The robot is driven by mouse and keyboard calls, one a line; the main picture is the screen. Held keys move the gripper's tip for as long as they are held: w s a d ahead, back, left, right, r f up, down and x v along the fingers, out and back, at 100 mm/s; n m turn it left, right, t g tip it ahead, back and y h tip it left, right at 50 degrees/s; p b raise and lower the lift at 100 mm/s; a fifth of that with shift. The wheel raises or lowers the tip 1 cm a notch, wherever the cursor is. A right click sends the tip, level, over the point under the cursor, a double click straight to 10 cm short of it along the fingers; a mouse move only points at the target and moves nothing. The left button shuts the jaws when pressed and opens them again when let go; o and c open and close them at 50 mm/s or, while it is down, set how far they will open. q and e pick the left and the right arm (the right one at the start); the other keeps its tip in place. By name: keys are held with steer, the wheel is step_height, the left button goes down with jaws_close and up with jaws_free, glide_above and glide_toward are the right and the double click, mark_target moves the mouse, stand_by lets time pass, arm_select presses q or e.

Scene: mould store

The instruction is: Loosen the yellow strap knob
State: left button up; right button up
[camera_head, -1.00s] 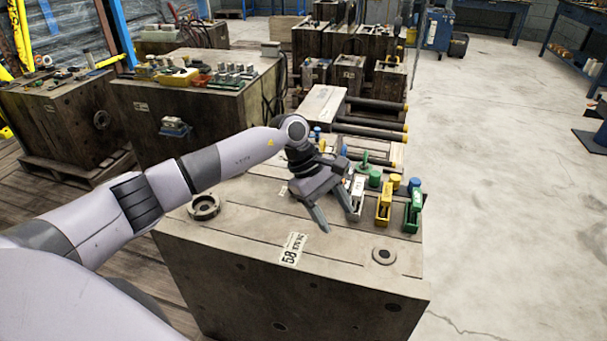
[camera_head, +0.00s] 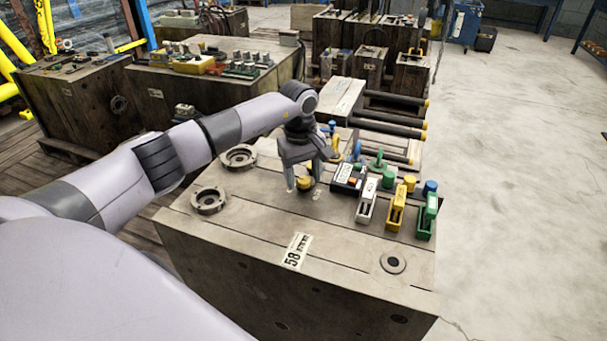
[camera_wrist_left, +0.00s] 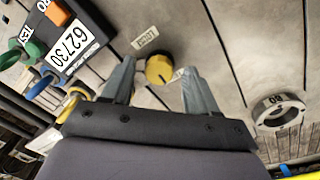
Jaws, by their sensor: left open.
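The yellow strap knob (camera_head: 304,183) is a small round knob on top of the near mould block (camera_head: 255,215). In the left wrist view the knob (camera_wrist_left: 159,69) has a dark mark on its face and a small white label (camera_wrist_left: 144,36) beside it. My left gripper (camera_head: 303,186) points down over the block with its fingers apart, one on each side of the knob. In the left wrist view the left gripper (camera_wrist_left: 158,72) shows gaps between both fingers and the knob. My right gripper is not in view.
A black box (camera_head: 347,178) with an orange button stands just right of the knob. White (camera_head: 367,203), yellow (camera_head: 396,208) and green (camera_head: 427,217) clamps stand further right. Two metal rings (camera_head: 209,200) (camera_head: 238,156) lie to the left. The block's front top is mostly clear.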

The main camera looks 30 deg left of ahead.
arm_select(q)
steer(key=shift+c, duration=0.6)
steer(key=c, duration=0.9)
